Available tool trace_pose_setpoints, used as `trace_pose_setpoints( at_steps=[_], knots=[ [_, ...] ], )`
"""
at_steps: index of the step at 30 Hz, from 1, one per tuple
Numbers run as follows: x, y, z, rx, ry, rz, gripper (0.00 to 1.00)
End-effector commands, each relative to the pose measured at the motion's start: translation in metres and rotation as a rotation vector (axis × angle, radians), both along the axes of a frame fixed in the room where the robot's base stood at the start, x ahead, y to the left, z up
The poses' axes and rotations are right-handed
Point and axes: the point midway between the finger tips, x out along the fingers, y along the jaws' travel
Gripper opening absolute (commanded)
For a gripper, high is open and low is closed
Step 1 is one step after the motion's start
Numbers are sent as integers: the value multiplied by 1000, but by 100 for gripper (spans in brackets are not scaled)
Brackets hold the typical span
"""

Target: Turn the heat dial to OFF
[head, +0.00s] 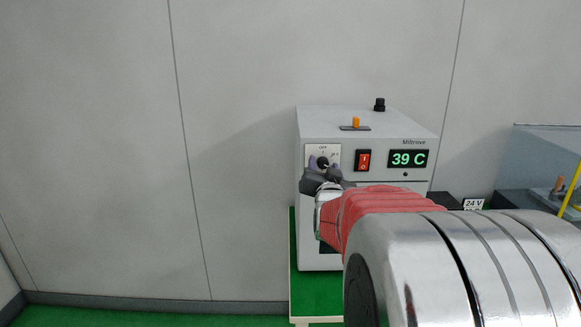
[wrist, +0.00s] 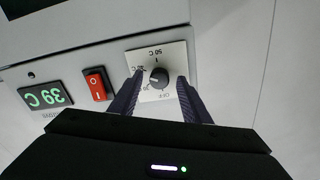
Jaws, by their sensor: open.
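The heat dial is a small dark round knob (wrist: 158,77) on a white square plate (wrist: 172,53) on the front of the grey heater box. It also shows small in the head view (head: 322,161). In the wrist view the plate appears upside down, with 50 C at the top and OFF low on the right. A light mark on the knob faces left, toward a label partly hidden by a finger. My gripper (wrist: 159,80) is open, with one dark finger on each side of the knob; gaps show between fingers and knob. In the head view my gripper (head: 322,172) covers the plate's lower part.
A red rocker switch (head: 364,160) and a green display reading 39 C (head: 408,159) sit beside the dial. An orange lever (head: 356,122) and black knob (head: 379,104) stand on top of the box. A clear-sided case (head: 545,150) is at the right.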

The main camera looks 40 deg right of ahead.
Motion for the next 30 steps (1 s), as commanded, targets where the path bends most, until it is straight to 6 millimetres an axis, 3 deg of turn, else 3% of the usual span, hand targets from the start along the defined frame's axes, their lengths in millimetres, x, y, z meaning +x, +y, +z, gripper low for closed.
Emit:
trace_pose_setpoints(
  at_steps=[11,30],
  knots=[
    [3,-3,0,-1,-1,0,43],
    [3,0,0,0,-1,0,2]
  ],
)
